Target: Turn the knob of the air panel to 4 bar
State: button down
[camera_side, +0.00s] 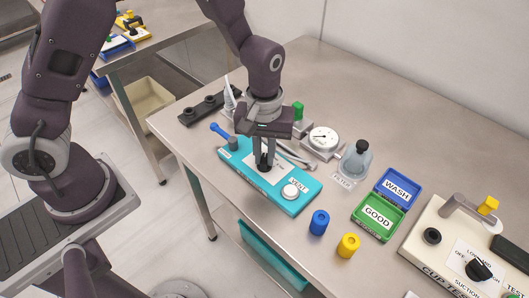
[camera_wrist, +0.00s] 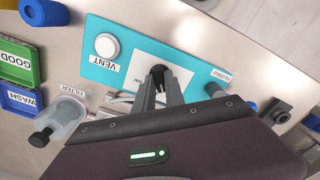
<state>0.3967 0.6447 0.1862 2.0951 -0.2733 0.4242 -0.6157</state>
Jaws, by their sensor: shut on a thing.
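The air panel (camera_side: 310,200) is a teal plate on the steel table, with a white dial card (camera_wrist: 188,68) in its middle. Its black knob (camera_wrist: 157,70) stands on the card, mostly covered by my gripper. My gripper (camera_side: 264,160) points down over the panel and its fingers are shut on the knob; the wrist view shows the fingers (camera_wrist: 160,80) meeting it. The knob's pointer and most of the scale are hidden or too small to read. A round white pressure gauge (camera_side: 323,137) stands behind the panel; its reading is too small to tell.
The panel also bears a white VENT button (camera_side: 290,190) and a blue-handled lever (camera_side: 219,130) by a CLOSED label (camera_wrist: 221,75). A filter (camera_side: 356,160), blue WASH box (camera_side: 397,188), green GOOD box (camera_side: 378,216), and blue (camera_side: 319,222) and yellow (camera_side: 348,245) cups stand to the right.

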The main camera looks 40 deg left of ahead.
aim_at(264, 158)
jog(key=m, duration=0.6)
jog(key=shift+m, duration=0.4)
dwell(0.4)
jog(key=c, duration=1.4)
grip_release()
notch_tip(264, 158, up, 7)
jog(key=shift+r, duration=0.1)
